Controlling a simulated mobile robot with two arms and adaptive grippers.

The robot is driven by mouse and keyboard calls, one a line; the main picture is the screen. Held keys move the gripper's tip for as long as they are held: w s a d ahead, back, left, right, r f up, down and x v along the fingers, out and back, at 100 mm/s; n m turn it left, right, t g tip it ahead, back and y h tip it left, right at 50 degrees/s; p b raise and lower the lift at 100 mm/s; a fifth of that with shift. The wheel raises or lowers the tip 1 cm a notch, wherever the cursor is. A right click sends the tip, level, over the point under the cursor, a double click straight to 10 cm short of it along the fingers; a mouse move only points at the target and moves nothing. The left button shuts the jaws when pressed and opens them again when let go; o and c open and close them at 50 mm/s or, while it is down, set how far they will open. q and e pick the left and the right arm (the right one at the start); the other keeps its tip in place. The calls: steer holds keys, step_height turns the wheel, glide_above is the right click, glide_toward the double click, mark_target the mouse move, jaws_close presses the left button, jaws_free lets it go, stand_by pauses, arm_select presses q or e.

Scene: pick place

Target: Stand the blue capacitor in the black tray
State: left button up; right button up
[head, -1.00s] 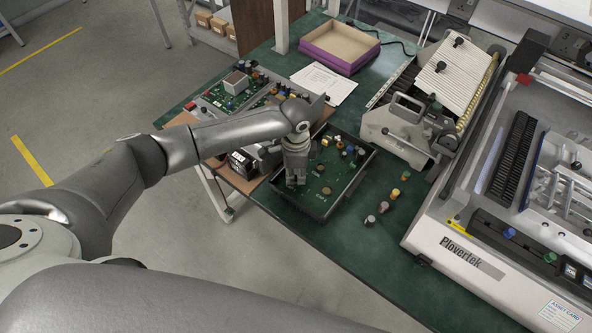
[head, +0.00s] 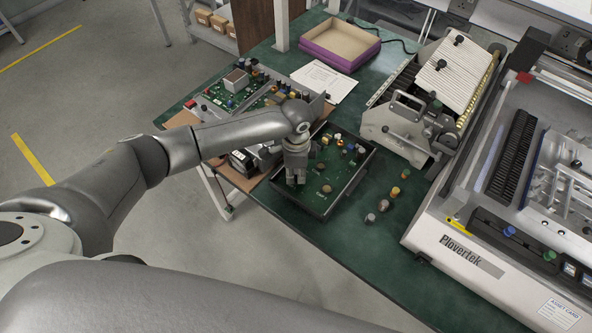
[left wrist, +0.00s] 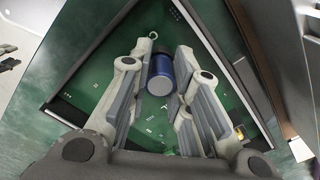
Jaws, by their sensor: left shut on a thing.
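The blue capacitor (left wrist: 159,80) shows in the left wrist view as a blue cylinder with a pale end, between the fingers of my left gripper (left wrist: 158,92). The gripper is shut on it. In the head view my left gripper (head: 295,178) points down over the left part of the black tray (head: 318,213), and the capacitor is hidden there. The tray holds a green circuit board with several small parts toward its far right. I cannot tell whether the capacitor touches the board. My right gripper is not in view.
Several loose small parts, one of them a yellow-topped one (head: 395,191), stand on the green table (head: 345,240) right of the tray. A clamp-like machine (head: 410,130) and a large Plovertek machine (head: 480,255) stand further right. A purple box (head: 340,60) is at the back.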

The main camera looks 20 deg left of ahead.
arm_select(q)
steer(key=o, duration=0.8)
steer(key=c, duration=0.3)
step_height(320, 180, up, 7)
steer(key=p, duration=0.7)
steer(key=shift+p, duration=0.35)
